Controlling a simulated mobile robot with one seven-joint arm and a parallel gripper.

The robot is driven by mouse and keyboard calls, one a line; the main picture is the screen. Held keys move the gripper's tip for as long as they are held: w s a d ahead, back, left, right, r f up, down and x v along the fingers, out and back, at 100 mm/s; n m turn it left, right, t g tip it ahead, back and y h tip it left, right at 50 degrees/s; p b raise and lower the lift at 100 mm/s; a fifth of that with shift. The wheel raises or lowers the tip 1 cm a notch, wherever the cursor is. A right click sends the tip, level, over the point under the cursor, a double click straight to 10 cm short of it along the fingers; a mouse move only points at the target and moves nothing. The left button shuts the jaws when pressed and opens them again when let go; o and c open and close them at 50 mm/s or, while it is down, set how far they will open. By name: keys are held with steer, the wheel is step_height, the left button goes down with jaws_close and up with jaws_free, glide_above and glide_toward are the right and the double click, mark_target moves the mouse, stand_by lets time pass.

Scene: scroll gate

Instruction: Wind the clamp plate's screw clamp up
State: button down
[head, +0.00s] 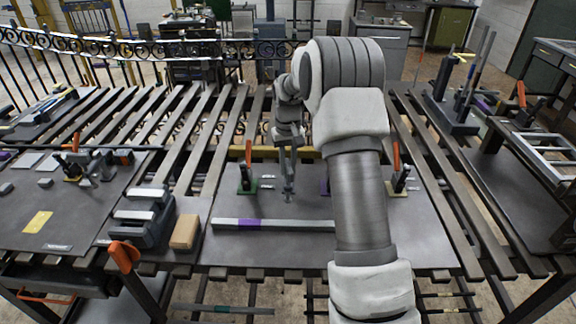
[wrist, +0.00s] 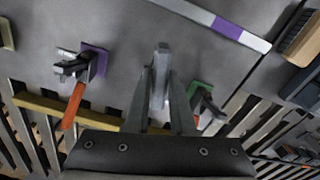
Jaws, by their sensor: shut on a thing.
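The clamp plate (head: 270,250) is a dark grey plate lying on the slatted table. My gripper (head: 288,176) points down over its back middle, between the green-based clamp and the purple-based clamp. In the wrist view my gripper (wrist: 160,98) is shut on a small grey part, which I take to be the screw clamp (wrist: 161,52). The fingers hide most of it, and its screw and height are hard to make out. In the head view its foot is small and grey, just below the fingertips.
Orange-handled toggle clamps stand on green (head: 247,186), purple (head: 325,187) and tan (head: 397,186) bases around my gripper. A grey bar with a purple band (head: 250,224) lies in front. My arm hides part of the plate's right side.

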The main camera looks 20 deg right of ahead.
mark_target(288, 165)
steer(key=n, duration=0.4)
steer(key=shift+n, duration=0.3)
steer(key=n, duration=0.3)
steer(key=shift+n+p, duration=0.35)
steer(key=shift+n, duration=0.05)
steer(key=n, duration=0.5)
steer(key=shift+f+p, duration=0.1)
steer(key=shift+p, duration=0.3)
steer(key=shift+s+n+p, duration=0.1)
steer(key=shift+n+p, duration=0.2)
steer(key=shift+n, duration=1.3)
steer(key=shift+f, duration=0.15)
steer(key=c, duration=0.8)
jaws_free()
steer(key=shift+o, duration=0.2)
steer(key=shift+r, duration=0.25)
step_height(288, 165, up, 17)
